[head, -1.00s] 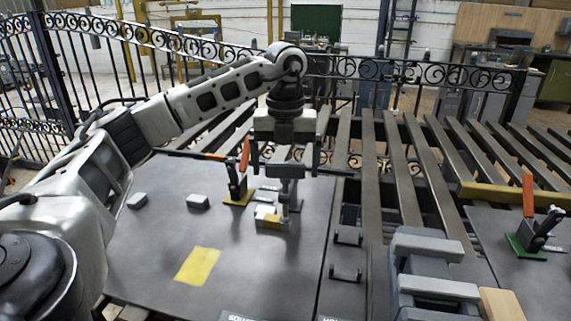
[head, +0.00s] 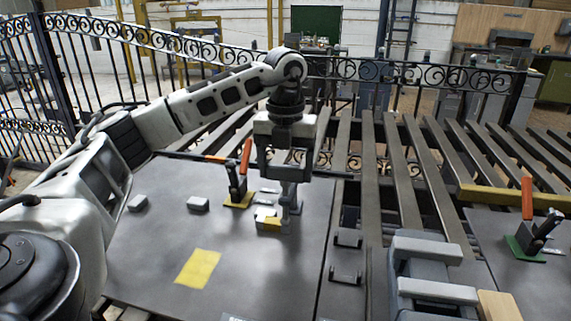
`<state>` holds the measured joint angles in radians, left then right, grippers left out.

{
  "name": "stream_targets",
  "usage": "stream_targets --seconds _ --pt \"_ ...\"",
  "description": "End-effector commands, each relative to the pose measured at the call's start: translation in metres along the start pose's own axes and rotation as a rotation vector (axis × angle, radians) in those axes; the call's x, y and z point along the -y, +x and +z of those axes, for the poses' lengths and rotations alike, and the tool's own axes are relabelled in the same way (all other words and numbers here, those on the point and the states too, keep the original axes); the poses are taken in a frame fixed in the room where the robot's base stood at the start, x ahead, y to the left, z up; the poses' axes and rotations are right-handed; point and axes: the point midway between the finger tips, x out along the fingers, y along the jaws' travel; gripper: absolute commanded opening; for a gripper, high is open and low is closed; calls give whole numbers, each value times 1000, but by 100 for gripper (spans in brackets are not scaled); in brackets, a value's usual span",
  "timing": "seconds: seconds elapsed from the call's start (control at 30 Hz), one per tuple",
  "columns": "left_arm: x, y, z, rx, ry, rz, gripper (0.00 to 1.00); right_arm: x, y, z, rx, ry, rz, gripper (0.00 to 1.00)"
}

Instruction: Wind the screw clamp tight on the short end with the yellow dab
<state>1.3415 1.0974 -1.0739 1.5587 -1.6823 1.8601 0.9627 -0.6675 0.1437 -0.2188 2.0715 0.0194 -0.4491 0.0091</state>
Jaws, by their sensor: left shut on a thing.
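My left gripper (head: 289,177) points straight down over the left part of the bench and is shut on the top of the screw clamp (head: 291,208). The clamp is a grey upright piece, its upper part hidden by the fingers. Its foot stands beside the short end with the yellow dab (head: 268,223), a small pale grey piece with yellow on its near side. Whether the clamp's screw presses on the short end cannot be told. My right gripper does not show.
A toggle clamp with an orange handle (head: 245,160) stands just left of my gripper, close to it. Grey blocks (head: 198,203) and a yellow patch (head: 198,268) lie on the dark plate (head: 140,265). Another orange-handled clamp (head: 527,200) stands at the right.

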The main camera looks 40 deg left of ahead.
Motion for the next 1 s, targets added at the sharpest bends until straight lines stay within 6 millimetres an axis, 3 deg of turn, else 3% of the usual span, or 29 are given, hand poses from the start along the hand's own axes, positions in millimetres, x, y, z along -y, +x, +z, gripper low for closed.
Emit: stream_targets --seconds 1.0 --pt "0 -2 0 2 944 0 50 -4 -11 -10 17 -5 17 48"
